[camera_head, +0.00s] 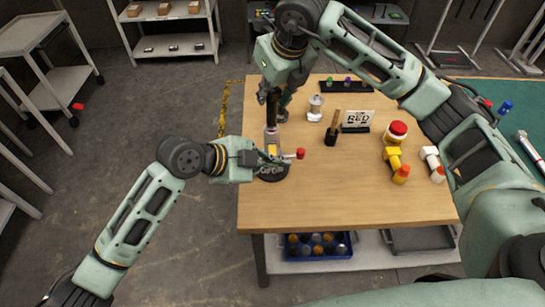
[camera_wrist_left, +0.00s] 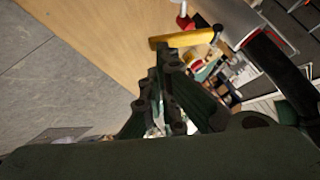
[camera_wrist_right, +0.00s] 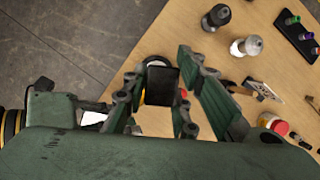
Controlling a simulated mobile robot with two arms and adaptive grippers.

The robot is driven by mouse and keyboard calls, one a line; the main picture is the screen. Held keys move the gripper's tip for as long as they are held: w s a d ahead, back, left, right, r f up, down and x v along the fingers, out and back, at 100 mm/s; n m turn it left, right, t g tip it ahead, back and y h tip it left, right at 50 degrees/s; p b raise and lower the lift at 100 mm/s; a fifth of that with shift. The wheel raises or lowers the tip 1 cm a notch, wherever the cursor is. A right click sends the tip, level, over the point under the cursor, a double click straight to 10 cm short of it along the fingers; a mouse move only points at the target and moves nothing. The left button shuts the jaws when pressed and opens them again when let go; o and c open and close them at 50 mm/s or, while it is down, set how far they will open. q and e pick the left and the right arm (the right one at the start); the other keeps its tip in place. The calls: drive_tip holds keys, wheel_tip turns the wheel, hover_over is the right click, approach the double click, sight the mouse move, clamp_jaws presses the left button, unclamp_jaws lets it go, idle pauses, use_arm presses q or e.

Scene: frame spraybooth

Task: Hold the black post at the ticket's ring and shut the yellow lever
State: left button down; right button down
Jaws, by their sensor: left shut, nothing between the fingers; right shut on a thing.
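The black post (camera_head: 272,107) stands upright on a round black base (camera_head: 273,173) at the table's left edge. My right gripper (camera_head: 272,94) is shut on the post's upper part. In the right wrist view the post's dark square end (camera_wrist_right: 161,86) shows between the fingers. The yellow lever (camera_wrist_left: 182,39) shows in the left wrist view, beside the post (camera_wrist_left: 280,72). My left gripper (camera_wrist_left: 166,58) is shut and empty, its tips close to the lever; contact is unclear. A white ticket card (camera_head: 358,118) stands on the table; its small marks are unreadable.
A red knob (camera_head: 300,153) sits beside my left gripper. The front middle of the wooden table (camera_head: 340,200) is clear. A blue crate (camera_head: 318,254) sits below.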

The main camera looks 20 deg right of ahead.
use_arm(q)
drive_tip(key=f+m+t, duration=0.1)
drive_tip(key=f+m+t+h, duration=0.1)
drive_tip(key=f, duration=0.1)
drive_tip(key=f+m+t+h, duration=0.1)
drive_tip(key=t, duration=0.1)
drive_tip(key=shift+w+d+f, duration=0.1)
drive_tip(key=shift+w+f, duration=0.15)
drive_tip(key=shift+f, duration=0.1)
use_arm(e)
drive_tip(key=shift+d, duration=0.1)
use_arm(q)
drive_tip(key=shift+r, duration=0.85)
